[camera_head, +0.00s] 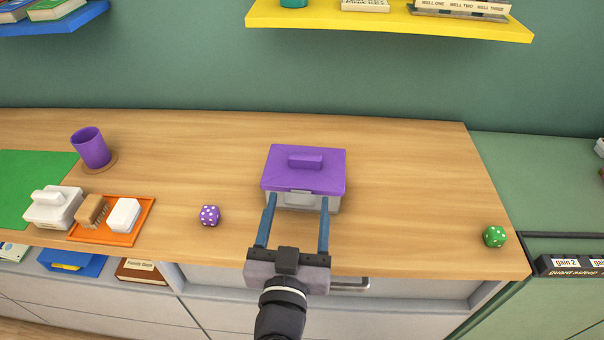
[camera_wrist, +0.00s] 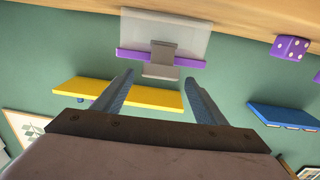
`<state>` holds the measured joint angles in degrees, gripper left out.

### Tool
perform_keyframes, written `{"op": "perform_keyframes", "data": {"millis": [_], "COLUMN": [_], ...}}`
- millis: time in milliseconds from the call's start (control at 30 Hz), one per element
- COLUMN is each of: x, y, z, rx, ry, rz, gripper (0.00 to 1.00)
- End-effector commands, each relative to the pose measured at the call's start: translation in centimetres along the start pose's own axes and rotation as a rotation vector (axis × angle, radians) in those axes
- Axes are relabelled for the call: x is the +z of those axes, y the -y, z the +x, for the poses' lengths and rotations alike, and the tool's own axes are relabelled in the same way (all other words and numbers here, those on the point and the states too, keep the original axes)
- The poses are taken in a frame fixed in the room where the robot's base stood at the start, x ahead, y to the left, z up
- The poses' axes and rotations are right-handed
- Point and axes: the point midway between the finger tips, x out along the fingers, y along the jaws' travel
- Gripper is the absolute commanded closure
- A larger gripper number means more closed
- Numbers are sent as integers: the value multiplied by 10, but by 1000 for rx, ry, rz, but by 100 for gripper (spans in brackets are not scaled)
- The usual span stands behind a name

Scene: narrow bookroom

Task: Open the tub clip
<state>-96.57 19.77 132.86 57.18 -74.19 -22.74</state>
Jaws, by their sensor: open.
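The tub (camera_head: 332,205) stands on the wooden counter with its purple lid (camera_head: 332,162) on top. The lid has a purple handle block. A small grey clip (camera_head: 297,197) is on the tub's near side, just under the lid's edge. The wrist view shows the clip (camera_wrist: 163,50) across the purple rim, with the tub upside down in the picture. I cannot tell how far the clip stands out. My gripper (camera_head: 298,201) is open and empty, with one blue finger to each side of the clip. The fingertips (camera_wrist: 159,77) look apart from the clip.
A purple die (camera_head: 209,215) lies left of the tub and a green die (camera_head: 494,236) at the right edge. A yellow shelf (camera_head: 390,22) hangs above.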

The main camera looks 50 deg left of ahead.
Motion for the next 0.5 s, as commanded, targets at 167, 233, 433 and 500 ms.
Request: {"op": "perform_keyframes", "data": {"millis": [167,233,433,500], "x": [0,0,-1,-1], "y": [-1,-1,-1,-1], "z": [14,22,49,56], "rx": [3,4,4,3], "ry": [-1,0,-2,-2], "rz": [1,0,0,0], "gripper": [34,34,34,34]}}
